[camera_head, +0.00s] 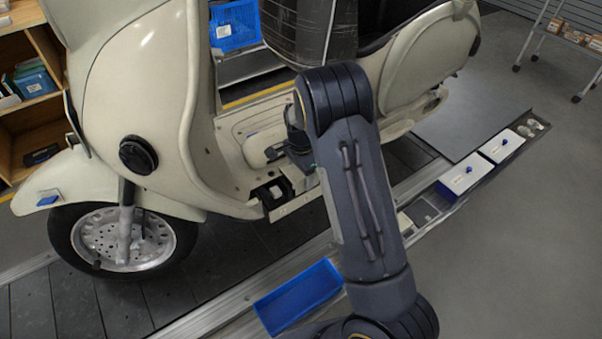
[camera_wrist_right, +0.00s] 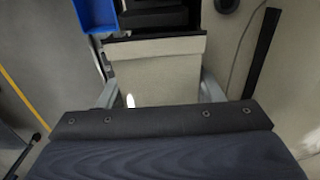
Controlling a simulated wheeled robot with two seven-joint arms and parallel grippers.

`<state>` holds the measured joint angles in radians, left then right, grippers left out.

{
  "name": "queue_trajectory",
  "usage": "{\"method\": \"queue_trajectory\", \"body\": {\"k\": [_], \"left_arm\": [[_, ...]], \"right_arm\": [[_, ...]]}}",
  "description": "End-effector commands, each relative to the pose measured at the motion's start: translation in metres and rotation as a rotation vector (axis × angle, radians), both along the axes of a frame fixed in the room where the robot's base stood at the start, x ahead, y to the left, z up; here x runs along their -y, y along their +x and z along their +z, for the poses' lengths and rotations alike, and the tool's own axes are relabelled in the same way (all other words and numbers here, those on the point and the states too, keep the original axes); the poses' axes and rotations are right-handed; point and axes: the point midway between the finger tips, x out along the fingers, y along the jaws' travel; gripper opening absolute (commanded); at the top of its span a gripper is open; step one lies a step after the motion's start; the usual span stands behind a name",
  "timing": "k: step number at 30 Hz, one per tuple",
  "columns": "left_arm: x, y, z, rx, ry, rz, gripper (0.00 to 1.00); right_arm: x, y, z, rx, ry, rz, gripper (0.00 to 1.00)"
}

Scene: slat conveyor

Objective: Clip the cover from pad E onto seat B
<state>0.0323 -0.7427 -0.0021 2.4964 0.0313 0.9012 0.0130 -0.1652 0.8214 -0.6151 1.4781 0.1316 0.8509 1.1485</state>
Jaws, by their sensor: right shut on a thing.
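My right arm reaches from the bottom of the head view to the scooter's (camera_head: 105,75) lower side. Its gripper (camera_wrist_right: 158,92) is shut on a flat cream cover (camera_wrist_right: 157,65), with a grey finger at each side edge in the wrist view. In the head view the arm and wrist largely hide the gripper and cover near the footboard. A dark recess (camera_head: 272,194) with a pale part inside opens in the lower body just left of the wrist. I cannot read seat or pad letters. My left gripper is not in view.
A blue tray (camera_head: 299,297) sits on the near rail, left of my arm. Wooden shelves (camera_head: 25,110) stand at left.

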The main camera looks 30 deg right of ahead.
Motion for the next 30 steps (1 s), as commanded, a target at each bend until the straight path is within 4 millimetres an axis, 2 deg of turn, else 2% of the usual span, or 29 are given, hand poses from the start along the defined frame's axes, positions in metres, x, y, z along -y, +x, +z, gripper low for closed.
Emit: {"method": "queue_trajectory", "body": {"k": [29,30], "left_arm": [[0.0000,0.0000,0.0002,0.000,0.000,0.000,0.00],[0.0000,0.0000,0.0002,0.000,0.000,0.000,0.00]], "right_arm": [[-0.0001,-0.0001,-0.0032,0.000,0.000,0.000,0.36],[-0.0001,-0.0001,-0.0032,0.000,0.000,0.000,0.65]]}}
